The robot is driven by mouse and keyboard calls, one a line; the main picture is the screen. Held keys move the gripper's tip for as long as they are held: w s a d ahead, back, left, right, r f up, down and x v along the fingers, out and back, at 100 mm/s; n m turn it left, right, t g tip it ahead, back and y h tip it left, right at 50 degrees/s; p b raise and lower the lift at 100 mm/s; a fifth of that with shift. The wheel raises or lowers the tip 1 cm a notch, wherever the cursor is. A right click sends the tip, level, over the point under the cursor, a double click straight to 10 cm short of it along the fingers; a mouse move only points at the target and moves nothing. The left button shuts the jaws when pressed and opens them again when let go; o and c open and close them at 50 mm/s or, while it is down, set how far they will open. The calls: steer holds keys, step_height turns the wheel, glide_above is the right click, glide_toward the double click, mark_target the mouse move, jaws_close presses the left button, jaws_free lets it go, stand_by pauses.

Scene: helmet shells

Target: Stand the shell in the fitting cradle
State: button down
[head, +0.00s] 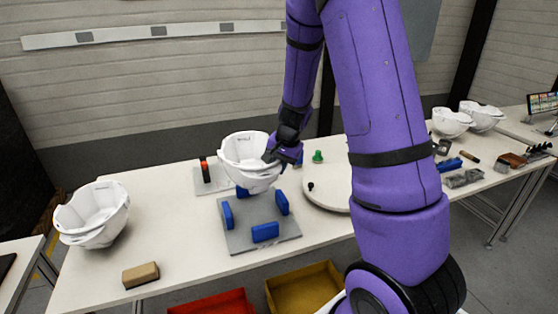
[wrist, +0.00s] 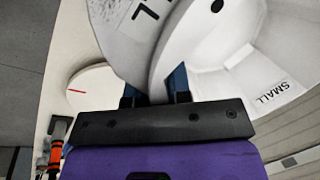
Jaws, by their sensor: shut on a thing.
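My gripper (head: 284,150) is shut on the rim of a white helmet shell (head: 247,158). The shell is held over the back part of the fitting cradle, a grey plate (head: 262,238) with several blue pads standing on it. I cannot tell whether the shell touches the pads; its lower part hides the back pad partly. In the wrist view the two fingers (wrist: 156,88) pinch the shell's wall, and the shell (wrist: 220,50) shows a label reading SMALL inside.
Another white shell (head: 92,213) stands at the table's left, with a tan block (head: 141,275) in front. A round white disc (head: 325,185) lies right of the cradle. A red-and-black clamp (head: 205,170) stands behind it. Red (head: 212,303) and yellow (head: 304,288) bins sit below the front edge.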

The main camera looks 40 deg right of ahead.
step_height(320, 180, down, 11)
steer(key=shift+f, duration=0.2)
stand_by(0.9)
steer(key=shift+f, duration=1)
stand_by(0.5)
steer(key=c, duration=1)
jaws_free()
steer(key=shift+o, duration=0.2)
steer(key=v, duration=1.1)
